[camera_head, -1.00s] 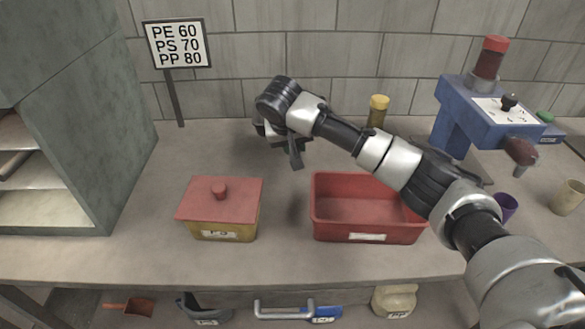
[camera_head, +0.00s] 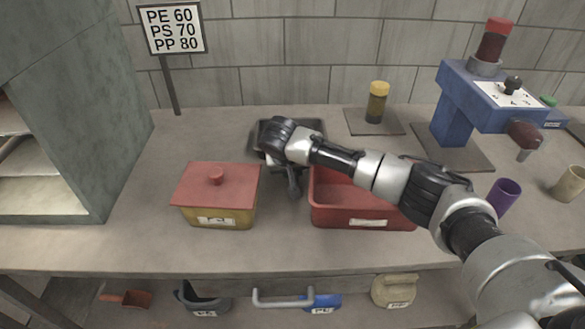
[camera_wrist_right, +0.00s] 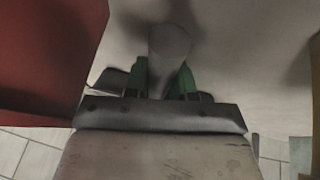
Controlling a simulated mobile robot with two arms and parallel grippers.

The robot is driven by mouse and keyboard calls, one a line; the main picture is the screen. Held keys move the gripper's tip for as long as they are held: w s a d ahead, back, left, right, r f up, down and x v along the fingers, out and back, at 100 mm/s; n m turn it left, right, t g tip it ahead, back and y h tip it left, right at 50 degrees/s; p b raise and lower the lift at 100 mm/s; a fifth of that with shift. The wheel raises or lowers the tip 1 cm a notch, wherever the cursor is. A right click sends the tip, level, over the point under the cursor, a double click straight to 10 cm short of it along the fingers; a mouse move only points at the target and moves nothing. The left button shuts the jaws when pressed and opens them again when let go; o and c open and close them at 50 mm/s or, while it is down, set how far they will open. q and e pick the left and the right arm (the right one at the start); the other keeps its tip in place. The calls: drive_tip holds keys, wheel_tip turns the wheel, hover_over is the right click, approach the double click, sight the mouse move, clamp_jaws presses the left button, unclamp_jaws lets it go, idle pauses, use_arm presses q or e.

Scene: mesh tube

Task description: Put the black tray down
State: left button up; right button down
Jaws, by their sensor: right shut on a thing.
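The black tray (camera_head: 312,125) shows at the back of the bench, behind my right wrist. It looks about level; my arm hides its middle and near side. My right gripper (camera_head: 282,163) is at the tray's near side, between the lidded box and the red bin. Whether the tray touches the bench cannot be told. My left gripper is not in view.
The yellow box with a red lid (camera_head: 217,190) is at left; the red bin (camera_head: 362,222) is close at right. A yellow-capped jar (camera_head: 377,103) stands on a mat behind. A blue machine (camera_head: 455,115) and purple cup (camera_head: 504,196) are farther right.

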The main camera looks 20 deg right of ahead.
drive_tip(key=c, duration=0.9)
unclamp_jaws()
drive_tip(key=shift+c, duration=0.2)
drive_tip(key=v, duration=1.2)
drive_tip(key=shift+a, duration=0.1)
